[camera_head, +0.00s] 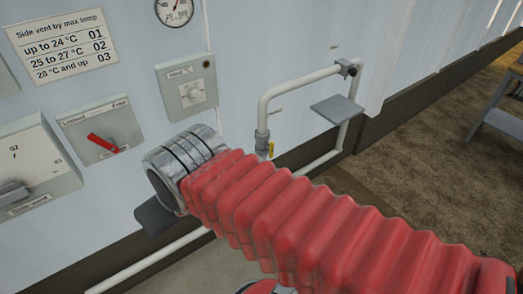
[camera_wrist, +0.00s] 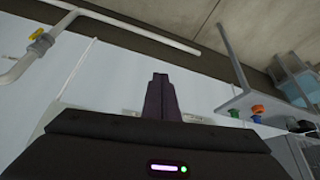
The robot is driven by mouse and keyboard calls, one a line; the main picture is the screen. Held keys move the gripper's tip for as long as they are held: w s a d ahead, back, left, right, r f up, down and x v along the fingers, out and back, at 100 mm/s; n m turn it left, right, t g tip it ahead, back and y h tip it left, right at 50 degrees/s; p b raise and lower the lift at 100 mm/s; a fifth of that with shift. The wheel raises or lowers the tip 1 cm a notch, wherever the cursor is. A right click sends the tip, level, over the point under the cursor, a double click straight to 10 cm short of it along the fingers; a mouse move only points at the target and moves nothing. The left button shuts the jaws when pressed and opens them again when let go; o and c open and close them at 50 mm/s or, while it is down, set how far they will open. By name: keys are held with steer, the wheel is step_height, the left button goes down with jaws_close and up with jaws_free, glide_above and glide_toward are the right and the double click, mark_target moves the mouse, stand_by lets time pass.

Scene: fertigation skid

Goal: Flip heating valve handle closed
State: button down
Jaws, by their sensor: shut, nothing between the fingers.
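A small yellow valve handle (camera_head: 271,149) sits on the white pipe, just below a grey fitting, in the head view. My red-sleeved arm partly covers the pipe beneath it. In the wrist view the yellow handle (camera_wrist: 37,33) is at the upper left, on the valve in the pipe, well to the side of my fingers. No label naming the heating valve is readable. My gripper (camera_wrist: 160,78) is shut and empty, with its dark fingers together. It is apart from the yellow handle. In the head view the fingertips are hidden behind my wrist.
A white pipe loop (camera_head: 300,82) with a grey plate (camera_head: 338,109) stands out from the wall. Wall boxes at left include one with a red lever (camera_head: 103,142). In the wrist view a grey shelf (camera_wrist: 275,101) with small coloured items is at right.

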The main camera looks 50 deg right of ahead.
steer(key=shift+w, duration=0.25)
steer(key=shift+d, duration=0.1)
steer(key=w+d+f+n+t+h, duration=0.2)
steer(key=w+d+f+n+h, duration=0.1)
steer(key=w+d, duration=1.2)
steer(key=w+d+f+n+t+h, duration=0.1)
steer(key=w+d+f+n+t, duration=0.1)
steer(key=w+d+f, duration=0.45)
steer(key=w+d+f+n+t+h, duration=0.15)
steer(key=w+d, duration=0.25)
steer(key=d, duration=0.5)
steer(key=s+d+f+n+t, duration=0.2)
steer(key=d+f+n, duration=0.2)
steer(key=d+f, duration=0.85)
steer(key=s+d+f+n+t+h, duration=0.2)
steer(key=s+d+f+t, duration=0.1)
steer(key=s+f, duration=0.8)
steer(key=shift+s+d+f+h, duration=0.3)
steer(key=shift+d+f, duration=0.2)
steer(key=shift+f, duration=0.3)
